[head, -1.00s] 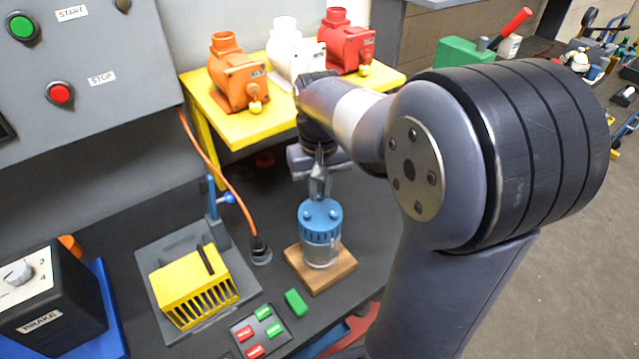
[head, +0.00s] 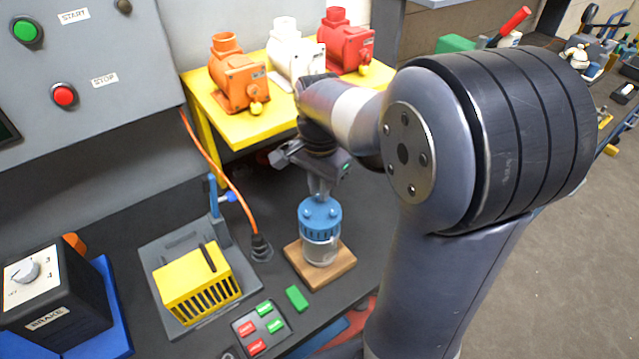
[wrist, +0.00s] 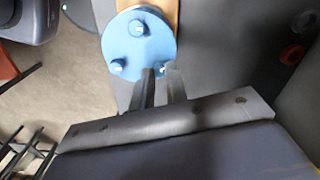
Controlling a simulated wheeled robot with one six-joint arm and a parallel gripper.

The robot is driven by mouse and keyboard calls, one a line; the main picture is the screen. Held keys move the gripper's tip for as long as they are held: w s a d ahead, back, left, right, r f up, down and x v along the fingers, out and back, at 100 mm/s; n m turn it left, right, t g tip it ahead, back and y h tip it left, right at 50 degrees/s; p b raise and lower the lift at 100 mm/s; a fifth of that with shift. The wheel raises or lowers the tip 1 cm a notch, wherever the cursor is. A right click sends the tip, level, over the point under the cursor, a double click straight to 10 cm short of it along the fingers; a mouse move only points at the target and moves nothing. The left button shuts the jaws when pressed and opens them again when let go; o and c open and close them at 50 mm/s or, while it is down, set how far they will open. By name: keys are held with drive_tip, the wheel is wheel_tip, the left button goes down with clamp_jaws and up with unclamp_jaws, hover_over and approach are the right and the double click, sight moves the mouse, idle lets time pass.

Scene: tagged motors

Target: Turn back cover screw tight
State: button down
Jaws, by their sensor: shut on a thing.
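The blue back cover (head: 321,214) sits on top of a clear and metallic motor body (head: 321,250), which stands upright on a wooden block (head: 338,266). Several screw heads stand on the cover. In the wrist view the round blue cover (wrist: 140,47) shows three pale screw heads, one at the top (wrist: 137,28). My gripper (head: 319,190) points down onto the cover. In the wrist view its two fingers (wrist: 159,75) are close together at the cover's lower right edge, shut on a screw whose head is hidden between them.
A yellow slotted cover (head: 199,277) on a grey fixture stands left of the block. A green piece (head: 297,297) and a button box (head: 260,328) lie in front. A yellow stand (head: 262,120) with three motors is behind. An orange cable (head: 225,180) runs to the bench.

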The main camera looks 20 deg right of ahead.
drive_tip(key=m, duration=0.4)
drive_tip(key=shift+w+r+m, duration=0.15)
drive_tip(key=shift+r+m, duration=0.1)
drive_tip(key=shift+m, duration=0.05)
drive_tip(key=shift+m+p, duration=0.35)
drive_tip(key=shift+m, duration=1.75)
drive_tip(key=c, duration=1.4)
unclamp_jaws()
drive_tip(key=shift+f, duration=0.2)
wheel_tip(320, 180, up, 11)
drive_tip(key=shift+f+b, duration=0.1)
drive_tip(key=shift+b, duration=0.3)
drive_tip(key=shift+f, duration=0.1)
